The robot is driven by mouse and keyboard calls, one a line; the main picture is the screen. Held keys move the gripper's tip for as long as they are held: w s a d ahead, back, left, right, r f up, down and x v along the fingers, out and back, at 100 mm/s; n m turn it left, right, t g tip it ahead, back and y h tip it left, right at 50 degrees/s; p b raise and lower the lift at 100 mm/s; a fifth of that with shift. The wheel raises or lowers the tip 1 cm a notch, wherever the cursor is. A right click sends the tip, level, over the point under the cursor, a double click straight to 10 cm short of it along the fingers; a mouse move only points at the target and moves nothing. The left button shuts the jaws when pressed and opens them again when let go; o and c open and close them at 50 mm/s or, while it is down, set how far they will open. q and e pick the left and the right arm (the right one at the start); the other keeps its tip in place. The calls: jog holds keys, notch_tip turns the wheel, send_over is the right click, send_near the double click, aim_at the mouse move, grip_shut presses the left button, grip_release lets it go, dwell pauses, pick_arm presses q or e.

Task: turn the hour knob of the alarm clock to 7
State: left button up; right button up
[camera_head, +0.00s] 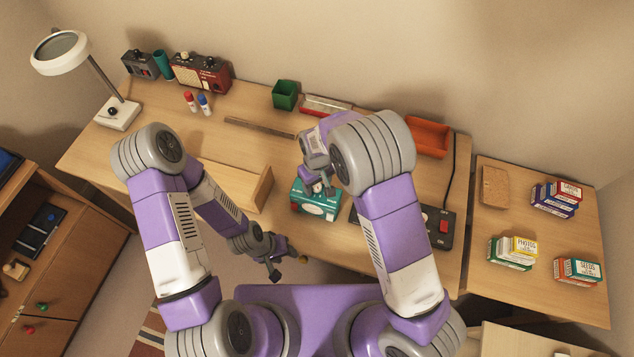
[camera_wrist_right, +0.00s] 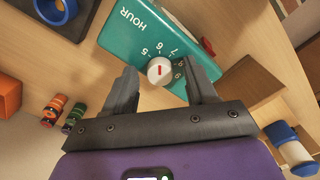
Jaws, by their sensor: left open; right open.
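The alarm clock is a teal box (camera_head: 315,207) near the front edge of the desk. In the right wrist view its teal face (camera_wrist_right: 130,38) shows the label HOUR and a white hour knob (camera_wrist_right: 160,71) with a red mark. The red mark runs nearly upright in the picture, near the 6; its exact setting is hard to tell. My right gripper (camera_head: 322,187) is over the clock; in the wrist view its open fingers (camera_wrist_right: 160,67) stand on either side of the knob, with gaps visible. My left gripper (camera_head: 289,267) is open and empty in front of the desk.
A wooden block (camera_head: 240,188) lies left of the clock. A dark panel with a red switch (camera_head: 444,227) is on its right, partly behind my right arm. A green cup (camera_head: 286,94) and an orange tray (camera_head: 428,137) stand at the back. The desk's left middle has free room.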

grip_shut()
jog(key=shift+m, duration=0.3)
jog(key=m, duration=0.3)
jog(key=shift+p, duration=0.3)
jog(key=shift+m+p, duration=0.35)
jog(key=shift+m, duration=1.75)
grip_release()
